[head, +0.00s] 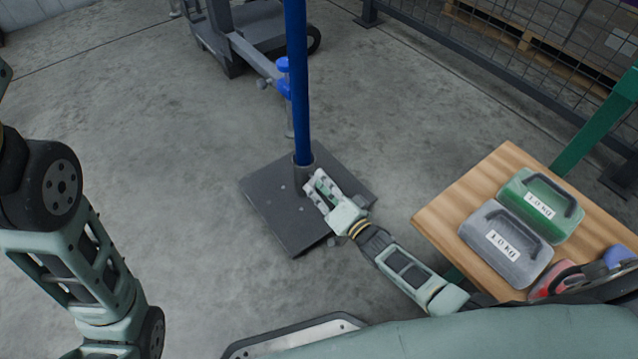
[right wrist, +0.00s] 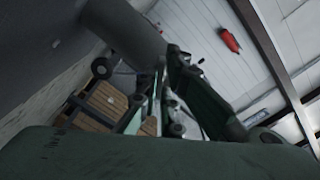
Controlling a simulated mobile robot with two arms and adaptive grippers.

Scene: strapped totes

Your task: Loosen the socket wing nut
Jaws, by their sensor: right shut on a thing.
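A blue pole (head: 298,80) stands upright in a dark grey socket (head: 304,172) on a square dark base plate (head: 275,215). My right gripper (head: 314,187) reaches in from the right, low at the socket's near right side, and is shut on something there. The socket wing nut cannot be made out; the fingers cover that spot. In the right wrist view the gripper fingers (right wrist: 160,95) point up toward a large dark cylinder (right wrist: 130,30), and what is between them is too dark to tell. My left arm shows at the left, but its gripper is out of the picture.
A wheeled cart (head: 245,45) and mesh fence (head: 480,45) stand behind. The floor left of the plate is clear.

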